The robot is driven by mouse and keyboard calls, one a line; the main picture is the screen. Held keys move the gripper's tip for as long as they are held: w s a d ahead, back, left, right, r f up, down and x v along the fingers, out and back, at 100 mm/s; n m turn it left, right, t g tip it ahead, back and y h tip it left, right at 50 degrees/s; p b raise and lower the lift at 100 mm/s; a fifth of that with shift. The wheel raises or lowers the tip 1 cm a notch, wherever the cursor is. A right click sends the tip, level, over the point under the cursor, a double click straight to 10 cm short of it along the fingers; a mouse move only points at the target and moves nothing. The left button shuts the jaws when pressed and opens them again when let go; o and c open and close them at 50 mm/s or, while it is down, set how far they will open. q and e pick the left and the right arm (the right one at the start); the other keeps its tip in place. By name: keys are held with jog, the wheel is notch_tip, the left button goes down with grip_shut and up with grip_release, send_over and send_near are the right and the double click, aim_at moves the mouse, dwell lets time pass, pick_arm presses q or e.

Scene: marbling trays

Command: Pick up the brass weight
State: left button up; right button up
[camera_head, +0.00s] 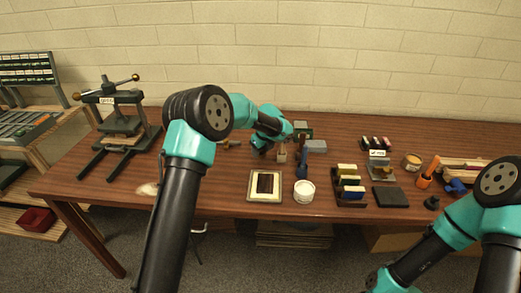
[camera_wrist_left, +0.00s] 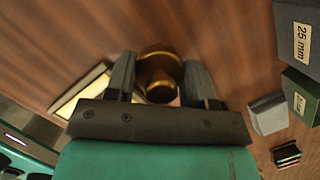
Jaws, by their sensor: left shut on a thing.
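The brass weight (camera_wrist_left: 158,76) shows in the left wrist view as a round, stepped, gold-coloured piece. My left gripper (camera_wrist_left: 160,82) is shut on it, one dark finger on each side. In the head view my left gripper (camera_head: 262,147) is low over the middle of the table, behind the framed tray, and the weight cannot be made out there. Whether the weight touches the table is unclear. My right arm comes in at the lower right of the head view, and its fingers are not in view.
A framed tray with a dark plate (camera_head: 251,188) and a white tub (camera_head: 304,192) stand in front. Grey and green blocks (camera_wrist_left: 298,40) lie beside the gripper, one labelled 25 mm. A press (camera_head: 121,125) stands at the left; a rack of coloured blocks (camera_head: 350,203) is to the right.

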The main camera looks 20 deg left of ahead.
pick_arm(q)
jog(key=s+d, duration=0.1)
jog(key=s, duration=0.3)
jog(key=s+d+r, duration=0.1)
jog(key=s, duration=0.4)
jog(key=s+d, duration=0.2)
jog(key=s, duration=0.2)
jog(key=shift+s+d+r, duration=0.1)
jog(key=shift+s+r, duration=0.05)
jog(key=shift+r, duration=0.05)
